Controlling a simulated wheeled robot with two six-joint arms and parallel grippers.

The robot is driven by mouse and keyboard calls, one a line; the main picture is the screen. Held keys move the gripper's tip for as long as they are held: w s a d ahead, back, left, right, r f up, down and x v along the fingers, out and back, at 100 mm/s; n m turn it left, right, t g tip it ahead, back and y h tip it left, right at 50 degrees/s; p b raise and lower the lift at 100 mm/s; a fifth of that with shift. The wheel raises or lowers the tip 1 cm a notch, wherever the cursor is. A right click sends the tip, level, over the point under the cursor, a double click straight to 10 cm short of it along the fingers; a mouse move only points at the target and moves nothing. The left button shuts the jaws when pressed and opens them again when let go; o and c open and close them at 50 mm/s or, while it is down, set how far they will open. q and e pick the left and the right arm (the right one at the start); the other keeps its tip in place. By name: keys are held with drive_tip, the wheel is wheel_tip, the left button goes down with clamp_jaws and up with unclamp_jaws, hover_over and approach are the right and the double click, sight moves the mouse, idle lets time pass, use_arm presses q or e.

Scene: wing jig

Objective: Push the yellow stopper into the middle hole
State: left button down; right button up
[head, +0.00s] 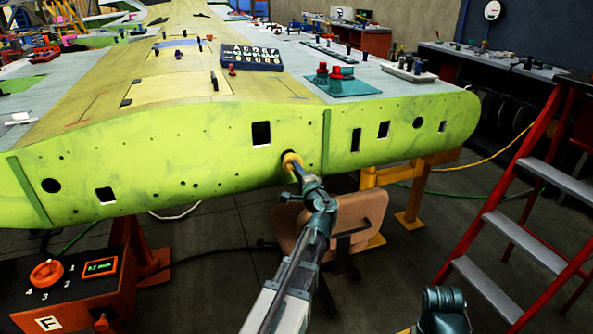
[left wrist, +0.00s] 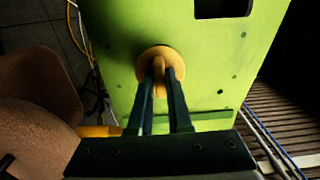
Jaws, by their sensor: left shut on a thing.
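The yellow stopper (head: 291,160) is at the green end face of the wing (head: 225,160), near its middle. My left gripper (head: 298,174) is shut on the stopper's grip. In the left wrist view the stopper (left wrist: 154,62) has a round flange facing me, with my left gripper's two fingers (left wrist: 160,85) on either side of its raised grip. The flange lies against or very close to the green face; I cannot tell whether it is seated. The hole behind it is hidden, apart from a dark edge at its upper left. My right gripper is not in view.
A square opening (head: 261,133) lies above and left of the stopper. A brown stool (head: 352,222) stands below the wing, behind my left arm. A red stepladder (head: 530,215) is at right, and a red control box (head: 75,288) at lower left.

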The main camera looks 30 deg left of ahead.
use_arm(q)
drive_tip(key=shift+w+a, duration=0.2)
drive_tip(key=shift+x, duration=1.95)
drive_tip(key=c, duration=0.8)
unclamp_jaws()
drive_tip(key=shift+o, duration=0.2)
drive_tip(key=shift+s, duration=0.1)
drive_tip(key=v, duration=1.3)
drive_tip(key=shift+s+d, duration=0.15)
drive_tip(key=shift+d, duration=0.2)
